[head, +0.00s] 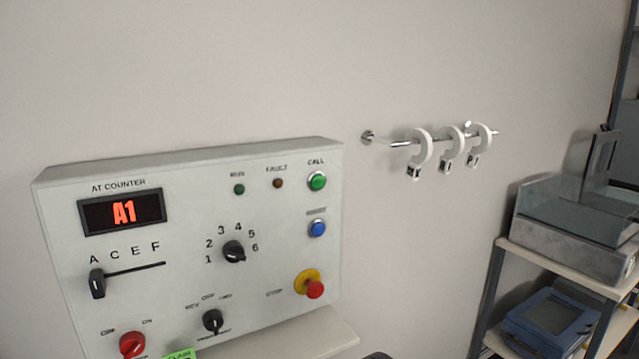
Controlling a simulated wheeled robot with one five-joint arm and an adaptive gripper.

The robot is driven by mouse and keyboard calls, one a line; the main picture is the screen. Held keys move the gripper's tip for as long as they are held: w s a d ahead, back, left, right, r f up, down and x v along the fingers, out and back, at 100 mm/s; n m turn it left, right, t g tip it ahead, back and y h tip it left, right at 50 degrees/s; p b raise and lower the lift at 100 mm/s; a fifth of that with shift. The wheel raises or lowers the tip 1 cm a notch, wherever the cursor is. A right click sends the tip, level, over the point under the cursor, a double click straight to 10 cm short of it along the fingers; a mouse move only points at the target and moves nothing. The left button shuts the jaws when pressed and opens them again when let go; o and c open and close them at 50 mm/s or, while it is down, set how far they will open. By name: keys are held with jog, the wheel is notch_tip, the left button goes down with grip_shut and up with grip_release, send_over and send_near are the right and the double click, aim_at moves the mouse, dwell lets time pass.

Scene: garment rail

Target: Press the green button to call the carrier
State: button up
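The green button (317,181) sits at the upper right of a white control panel (180,205) on the wall, under the label CALL. Nothing covers it. The panel's display (123,212) reads A1 in red under AT COUNTER. A black slider (97,283) stands at the left end of its slot, below A. A black rotary knob (234,251) sits among the numbers 1 to 6. The small RUN lamp (239,189) is dark green and the FAULT lamp (277,183) is dark brown. My gripper is not in view.
A blue button (317,228) and a red mushroom button (314,288) are below the green one. A lower black knob (213,320) and red knob (132,344) are also there. White hooks (452,148) hang on a wall rod. A shelf (560,262) stands right.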

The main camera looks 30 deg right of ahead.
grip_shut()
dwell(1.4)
